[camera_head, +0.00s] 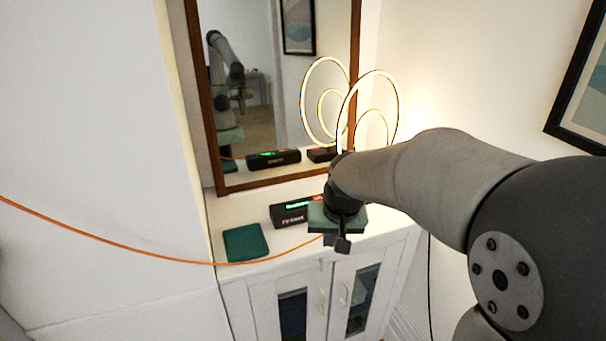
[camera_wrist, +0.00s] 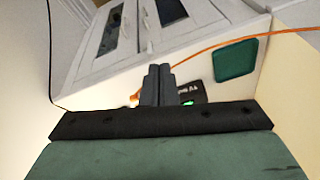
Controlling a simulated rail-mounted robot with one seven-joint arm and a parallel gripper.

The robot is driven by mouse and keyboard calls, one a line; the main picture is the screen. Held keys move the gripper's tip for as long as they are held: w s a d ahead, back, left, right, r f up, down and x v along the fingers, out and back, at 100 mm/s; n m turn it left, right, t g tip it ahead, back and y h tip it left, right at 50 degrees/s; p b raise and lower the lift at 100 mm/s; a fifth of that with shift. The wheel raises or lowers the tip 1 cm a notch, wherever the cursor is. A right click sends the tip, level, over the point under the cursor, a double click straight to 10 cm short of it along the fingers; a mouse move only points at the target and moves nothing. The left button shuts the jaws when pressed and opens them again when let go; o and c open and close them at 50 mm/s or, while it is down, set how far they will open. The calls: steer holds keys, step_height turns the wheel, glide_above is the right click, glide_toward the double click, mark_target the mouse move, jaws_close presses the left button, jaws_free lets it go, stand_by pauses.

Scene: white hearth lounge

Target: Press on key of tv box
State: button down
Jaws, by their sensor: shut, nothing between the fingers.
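The tv box (camera_head: 288,214) is a black box with white lettering on its front, a green lit display and a red patch on top. It sits on the white cabinet top in front of the mirror. My gripper (camera_head: 342,244) is shut and empty, pointing down just right of the box and toward the cabinet's front edge, and it hides the box's right end. In the wrist view my gripper (camera_wrist: 158,72) covers part of the tv box (camera_wrist: 192,92), whose green light shows beside the fingers. I cannot make out the on key or any contact with the box.
A dark green pad (camera_head: 246,243) lies left of the box on the cabinet top (camera_head: 225,213). An orange cable (camera_head: 130,246) runs along the cabinet's front edge. A framed mirror (camera_head: 270,90) and a lit ring lamp (camera_head: 396,100) stand behind.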

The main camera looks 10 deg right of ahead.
steer(key=w+m+t+y, duration=0.1)
steer(key=w+m+t, duration=0.15)
steer(key=w, duration=1.65)
steer(key=m+t+y, duration=0.1)
steer(key=m+t, duration=0.1)
steer(key=t, duration=0.1)
glide_above(318, 198)
steer(key=s, duration=0.1)
steer(key=shift+d+f, duration=0.2)
steer(key=shift+f, duration=0.2)
steer(key=shift+f, duration=0.15)
step_height(318, 198, down, 8)
steer(key=b, duration=0.4)
steer(key=shift+f+b, duration=0.3)
steer(key=shift+b, duration=0.25)
steer(key=shift+f+b, duration=0.45)
steer(key=shift+b, duration=0.05)
